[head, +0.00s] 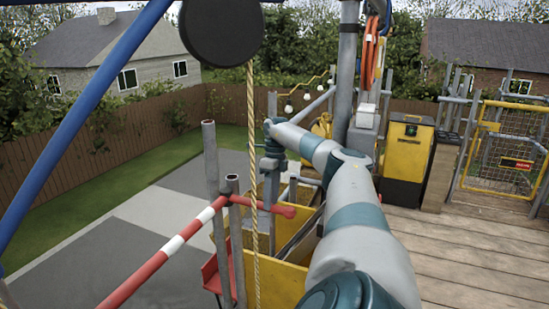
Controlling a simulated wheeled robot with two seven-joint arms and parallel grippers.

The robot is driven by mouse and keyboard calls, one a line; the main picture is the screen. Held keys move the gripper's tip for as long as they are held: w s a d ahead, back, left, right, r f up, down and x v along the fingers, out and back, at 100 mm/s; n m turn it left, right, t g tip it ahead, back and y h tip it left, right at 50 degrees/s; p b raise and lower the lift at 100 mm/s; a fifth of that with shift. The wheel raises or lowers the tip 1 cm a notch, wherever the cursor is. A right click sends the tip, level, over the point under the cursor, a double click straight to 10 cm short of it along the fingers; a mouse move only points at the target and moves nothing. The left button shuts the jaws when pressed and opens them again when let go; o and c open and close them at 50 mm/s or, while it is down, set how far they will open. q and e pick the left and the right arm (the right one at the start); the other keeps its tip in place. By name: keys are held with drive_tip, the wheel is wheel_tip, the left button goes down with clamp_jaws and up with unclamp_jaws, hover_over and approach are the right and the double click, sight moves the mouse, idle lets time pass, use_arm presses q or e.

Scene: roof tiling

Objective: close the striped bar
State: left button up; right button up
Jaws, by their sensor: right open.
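The red-and-white striped bar (173,245) runs from the bottom left up to the grey upright posts (212,165) near the middle, sloping in the picture. A short red piece with a rounded end (268,206) sticks out to the right at those posts. I cannot tell if it is part of the same bar. My right arm reaches in from the bottom right, and my right gripper (268,168) points down just above the red piece. My left gripper is not in view.
A rope (251,110) hangs from a black wheel (222,28) in front of the posts. A yellow bin (275,280) stands below the arm. A yellow-and-black box (406,150) and a yellow mesh gate (505,150) stand at right. The plank deck (470,255) is clear.

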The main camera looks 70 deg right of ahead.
drive_tip(key=d+r+p, duration=0.3)
drive_tip(key=r+p, duration=0.1)
drive_tip(key=r, duration=1.2)
drive_tip(key=shift+d, duration=0.15)
drive_tip(key=shift+s+f, duration=0.1)
drive_tip(key=shift+f, duration=0.05)
idle(0.8)
